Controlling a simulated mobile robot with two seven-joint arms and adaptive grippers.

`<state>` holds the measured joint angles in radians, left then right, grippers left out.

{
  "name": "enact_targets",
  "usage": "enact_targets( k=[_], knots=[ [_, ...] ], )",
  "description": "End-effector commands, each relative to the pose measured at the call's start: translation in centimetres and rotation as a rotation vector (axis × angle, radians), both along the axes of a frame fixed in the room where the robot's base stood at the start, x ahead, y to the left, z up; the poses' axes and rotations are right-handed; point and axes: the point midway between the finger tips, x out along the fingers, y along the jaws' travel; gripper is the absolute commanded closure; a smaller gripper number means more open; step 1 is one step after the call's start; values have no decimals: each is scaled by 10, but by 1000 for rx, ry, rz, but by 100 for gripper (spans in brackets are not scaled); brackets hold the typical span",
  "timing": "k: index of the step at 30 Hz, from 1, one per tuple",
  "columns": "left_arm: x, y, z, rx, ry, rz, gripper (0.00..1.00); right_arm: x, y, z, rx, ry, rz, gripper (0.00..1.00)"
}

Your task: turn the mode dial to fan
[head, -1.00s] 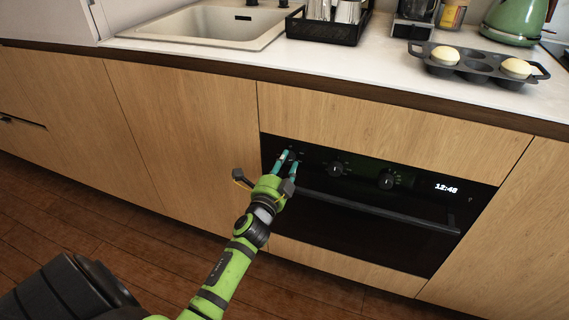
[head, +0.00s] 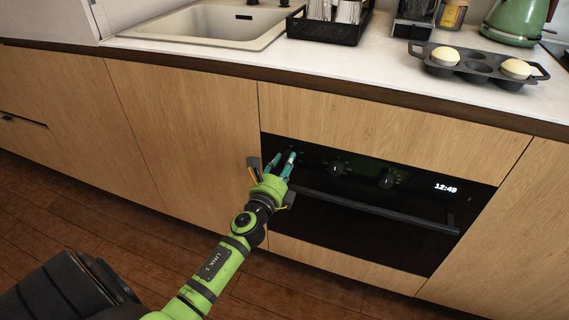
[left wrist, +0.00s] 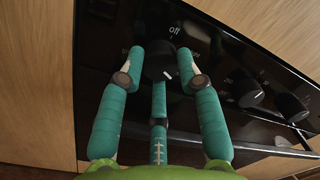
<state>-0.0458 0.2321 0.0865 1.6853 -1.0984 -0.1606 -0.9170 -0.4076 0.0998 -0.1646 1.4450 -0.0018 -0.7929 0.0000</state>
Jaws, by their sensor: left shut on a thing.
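The left-most dial (left wrist: 160,58) of the oven panel is a black knob with a white pointer line, seen in the left wrist view. The pointer is toward the lower right of that picture. The word "off" shows above the knob; other marks around it are too dark to read. My left gripper (head: 284,159) has its teal fingers around this knob, and it also shows in the left wrist view (left wrist: 161,66). It is shut on the knob. In the head view the fingers hide most of the knob. My right gripper is out of view.
Two more black dials, a middle one (head: 337,168) and a right one (head: 387,179), sit right of the gripper. The oven handle (head: 380,211) runs below the panel. The counter above holds a muffin tray (head: 478,68), a black rack (head: 325,31) and a green kettle (head: 515,20).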

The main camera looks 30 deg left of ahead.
Motion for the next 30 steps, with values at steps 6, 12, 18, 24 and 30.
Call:
enact_targets(
  k=[6, 12, 18, 24, 30],
  knots=[
    [1, -2, 2, 62, 10, -6, 98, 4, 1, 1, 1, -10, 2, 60],
    [1, -2, 2, 78, 14, -6, 98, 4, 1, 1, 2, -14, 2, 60],
    [1, -2, 2, 78, 14, -6, 98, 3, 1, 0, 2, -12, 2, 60],
    [1, -2, 2, 77, 15, -5, 41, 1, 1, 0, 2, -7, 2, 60],
    [0, -1, 1, 76, 17, -3, 41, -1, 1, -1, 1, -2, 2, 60]
  ],
)
